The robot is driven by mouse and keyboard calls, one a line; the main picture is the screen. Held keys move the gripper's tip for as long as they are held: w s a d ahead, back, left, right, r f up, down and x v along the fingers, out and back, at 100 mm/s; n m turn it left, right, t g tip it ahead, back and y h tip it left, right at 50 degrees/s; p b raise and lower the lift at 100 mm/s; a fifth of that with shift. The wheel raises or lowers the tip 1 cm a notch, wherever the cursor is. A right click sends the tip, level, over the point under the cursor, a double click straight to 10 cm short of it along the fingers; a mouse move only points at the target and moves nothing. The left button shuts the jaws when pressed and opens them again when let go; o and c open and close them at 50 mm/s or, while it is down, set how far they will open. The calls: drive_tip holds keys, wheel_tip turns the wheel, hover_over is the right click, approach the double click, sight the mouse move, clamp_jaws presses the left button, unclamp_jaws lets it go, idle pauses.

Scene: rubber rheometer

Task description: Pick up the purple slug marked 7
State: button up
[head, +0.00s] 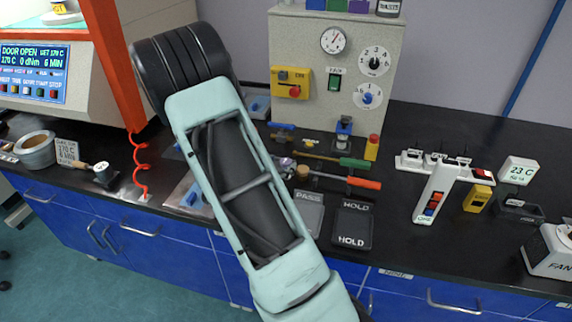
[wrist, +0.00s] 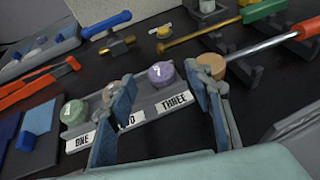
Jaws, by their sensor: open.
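The purple slug marked 7 (wrist: 161,74) stands in the wrist view at the THREE end of a grey rack (wrist: 150,112). My gripper (wrist: 160,84) is open and empty, with one blue-grey finger to the left of the purple slug and one to the right in the picture. I cannot tell how high the fingertips are above the rack. A green slug (wrist: 74,112) sits at the ONE end. A tan slug (wrist: 111,92) is between them, partly hidden by the left finger. In the head view my arm covers most of this area.
A round brown piece (wrist: 211,65) is close beside the right finger, near a metal rod with an orange handle (wrist: 289,19). Blue blocks (wrist: 27,140) and orange tongs (wrist: 40,90) lie left. PASS (head: 308,212) and HOLD (head: 352,222) trays are on the black bench.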

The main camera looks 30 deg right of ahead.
sight(286, 163)
drive_tip(key=x, duration=0.2)
drive_tip(key=shift+w+d+f, duration=0.1)
drive_tip(key=shift+d, duration=0.15)
drive_tip(key=c, duration=1)
drive_tip(key=shift+o, duration=0.2)
